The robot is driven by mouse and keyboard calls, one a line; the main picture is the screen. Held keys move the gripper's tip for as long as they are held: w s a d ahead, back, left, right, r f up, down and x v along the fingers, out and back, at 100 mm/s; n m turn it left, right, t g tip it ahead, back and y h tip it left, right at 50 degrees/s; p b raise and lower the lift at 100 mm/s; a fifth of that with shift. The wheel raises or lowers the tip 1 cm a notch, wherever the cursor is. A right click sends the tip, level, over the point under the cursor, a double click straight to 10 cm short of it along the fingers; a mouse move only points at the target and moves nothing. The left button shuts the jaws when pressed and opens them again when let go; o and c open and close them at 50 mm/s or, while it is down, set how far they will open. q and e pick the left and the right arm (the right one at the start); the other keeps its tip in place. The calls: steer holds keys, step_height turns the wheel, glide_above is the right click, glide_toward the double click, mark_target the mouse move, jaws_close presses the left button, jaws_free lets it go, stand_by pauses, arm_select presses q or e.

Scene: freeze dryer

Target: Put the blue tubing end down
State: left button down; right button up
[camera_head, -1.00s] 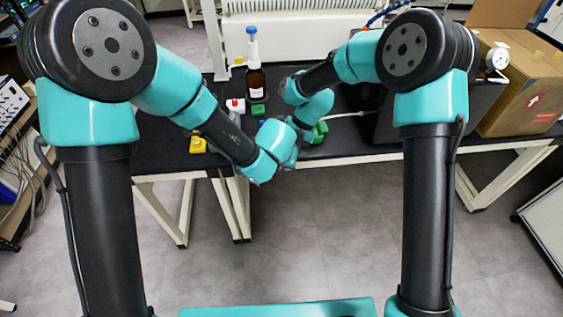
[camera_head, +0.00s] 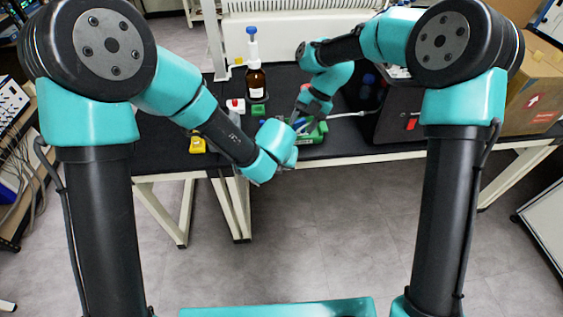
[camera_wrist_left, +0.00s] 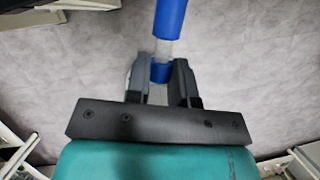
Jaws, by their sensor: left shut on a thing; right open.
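The blue tubing end (camera_wrist_left: 169,18) shows in the left wrist view as a blue piece, a clear section and a second blue band between the fingers. My left gripper (camera_wrist_left: 161,80) is shut on it and holds it over the grey floor. In the head view my left wrist hides the left fingers and most of the tubing; a small blue bit (camera_head: 299,123) shows just beyond the wrist. My right gripper (camera_head: 299,115) is open near the table's front edge, just beyond the left wrist. Its fingertips are small and partly hidden.
A dark box with a red switch (camera_head: 411,123) and a cardboard box (camera_head: 535,95) stand right.

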steer(key=shift+v, duration=1.15)
steer(key=shift+f, duration=0.1)
steer(key=s+d+f+m+t+h, duration=0.1)
steer(key=s+d+f+m, duration=0.25)
steer(key=f+m, duration=0.6)
steer(key=s+d+f+m+t, duration=0.1)
steer(key=s+d+f+m, duration=0.25)
steer(key=f+m, duration=0.6)
steer(key=s+d+f+m+t, duration=0.1)
steer(key=s+d+f+m, duration=0.3)
steer(key=s+f+m, duration=0.9)
steer(key=shift+s+d+f+m+t+h, duration=0.2)
steer(key=shift+s+f+m+t+h, duration=0.15)
steer(key=shift+s+m, duration=1.65)
steer(key=shift+s+r+n, duration=0.1)
steer(key=shift+s+n, duration=0.25)
steer(key=shift+n, duration=0.05)
